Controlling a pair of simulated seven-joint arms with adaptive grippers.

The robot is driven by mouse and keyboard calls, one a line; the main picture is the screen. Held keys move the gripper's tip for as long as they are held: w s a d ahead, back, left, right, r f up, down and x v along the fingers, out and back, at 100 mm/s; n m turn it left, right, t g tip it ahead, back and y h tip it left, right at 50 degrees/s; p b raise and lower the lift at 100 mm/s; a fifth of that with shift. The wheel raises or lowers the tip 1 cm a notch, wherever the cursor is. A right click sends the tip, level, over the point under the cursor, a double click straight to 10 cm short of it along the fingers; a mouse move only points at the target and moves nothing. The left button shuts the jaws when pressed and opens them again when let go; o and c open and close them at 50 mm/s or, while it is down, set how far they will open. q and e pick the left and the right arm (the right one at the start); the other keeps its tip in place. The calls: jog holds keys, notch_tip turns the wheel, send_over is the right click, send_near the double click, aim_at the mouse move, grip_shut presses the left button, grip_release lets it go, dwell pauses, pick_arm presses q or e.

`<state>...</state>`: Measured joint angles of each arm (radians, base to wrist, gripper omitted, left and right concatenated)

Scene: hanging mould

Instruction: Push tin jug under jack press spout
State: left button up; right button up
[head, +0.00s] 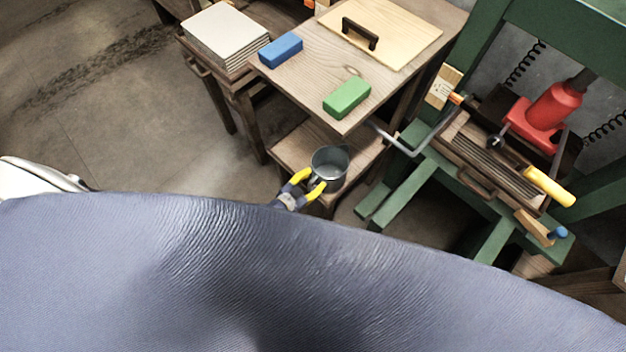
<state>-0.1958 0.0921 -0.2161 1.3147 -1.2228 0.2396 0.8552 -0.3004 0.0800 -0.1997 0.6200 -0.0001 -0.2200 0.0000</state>
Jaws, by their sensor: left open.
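The tin jug (331,165) is a grey, open-topped metal vessel standing upright on a low wooden shelf (287,152), near its front edge. My left gripper (306,182) has yellow fingers spread open at the near left side of the jug. The fingertips are close to its wall; I cannot tell if they touch. The jack press is a green frame (396,198) at the right with a red jack (545,113). A grey bent metal piece (420,150) sticks out from the press to the right of the jug and may be the spout. My right gripper is not in view.
The wooden table (305,75) above the shelf holds a blue block (280,50), a green block (347,97) and a handled board (395,35). A yellow handle (549,186) sticks out of the press. A blue-grey surface close to the camera hides the lower view.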

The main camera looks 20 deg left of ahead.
pick_arm(q)
jog(key=shift+c, duration=0.2)
grip_shut()
jog(key=shift+w, duration=0.1)
jog(key=w+d, duration=0.4)
jog(key=w, duration=0.4)
jog(key=w+d, duration=0.4)
jog(key=w, duration=0.4)
jog(key=shift+w+d, duration=0.15)
jog(key=shift+w, duration=0.25)
dwell(1.0)
jog(key=c, duration=0.8)
grip_release()
jog(key=shift+c, duration=0.2)
jog(key=o, duration=0.7)
jog(key=shift+c, duration=0.2)
